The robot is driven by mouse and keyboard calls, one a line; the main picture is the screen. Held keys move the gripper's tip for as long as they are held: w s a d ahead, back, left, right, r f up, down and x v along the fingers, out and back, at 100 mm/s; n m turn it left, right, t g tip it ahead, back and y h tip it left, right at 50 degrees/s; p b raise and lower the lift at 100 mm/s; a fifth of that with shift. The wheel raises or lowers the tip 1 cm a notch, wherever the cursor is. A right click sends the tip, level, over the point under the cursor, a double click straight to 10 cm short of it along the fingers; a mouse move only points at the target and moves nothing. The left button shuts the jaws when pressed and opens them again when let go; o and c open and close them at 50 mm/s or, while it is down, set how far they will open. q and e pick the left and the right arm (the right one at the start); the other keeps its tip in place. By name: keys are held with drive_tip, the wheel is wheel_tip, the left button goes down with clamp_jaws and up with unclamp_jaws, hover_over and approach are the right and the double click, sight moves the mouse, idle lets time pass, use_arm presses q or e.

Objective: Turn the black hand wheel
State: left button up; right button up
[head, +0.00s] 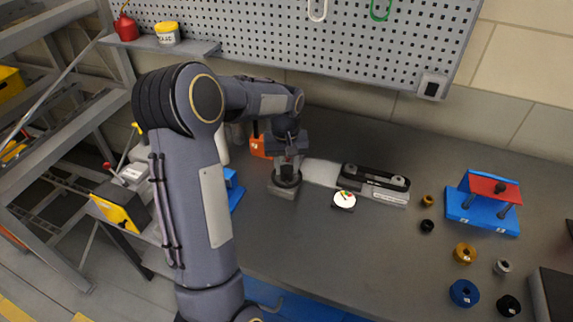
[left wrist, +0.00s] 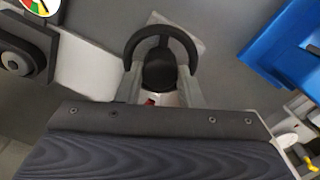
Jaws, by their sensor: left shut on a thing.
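The black hand wheel (head: 287,180) sits on a small grey base on the bench, left of the belt unit. In the left wrist view its dark rim (left wrist: 161,33) arches around a dark hub (left wrist: 159,68). My left gripper (head: 289,164) reaches down onto the wheel from above. In the left wrist view the two pale fingers of the gripper (left wrist: 160,76) stand on either side of the hub, shut on the wheel. The lower part of the rim is hidden by the hub and fingers. My right gripper is not in view.
A conveyor-like belt unit (head: 376,181) and a round white gauge (head: 344,199) with coloured sectors stand close right of the wheel. A blue part (left wrist: 285,45) lies on the other side. Several round parts and a blue-red fixture (head: 484,205) stand farther right. The front middle bench is clear.

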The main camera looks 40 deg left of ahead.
sight(287, 168)
use_arm(q)
drive_tip(key=m, duration=0.6)
drive_tip(key=shift+r+m, duration=0.1)
drive_tip(key=shift+m, duration=0.2)
drive_tip(key=m, duration=0.6)
drive_tip(key=shift+p, duration=0.4)
drive_tip(key=shift+w+m, duration=0.1)
drive_tip(key=shift+m, duration=0.2)
drive_tip(key=o, duration=1)
drive_tip(key=shift+c, duration=0.2)
wheel_tip(287, 168, up, 7)
drive_tip(key=shift+f+b, duration=0.15)
drive_tip(key=shift+b, duration=0.15)
drive_tip(key=shift+r, duration=0.5)
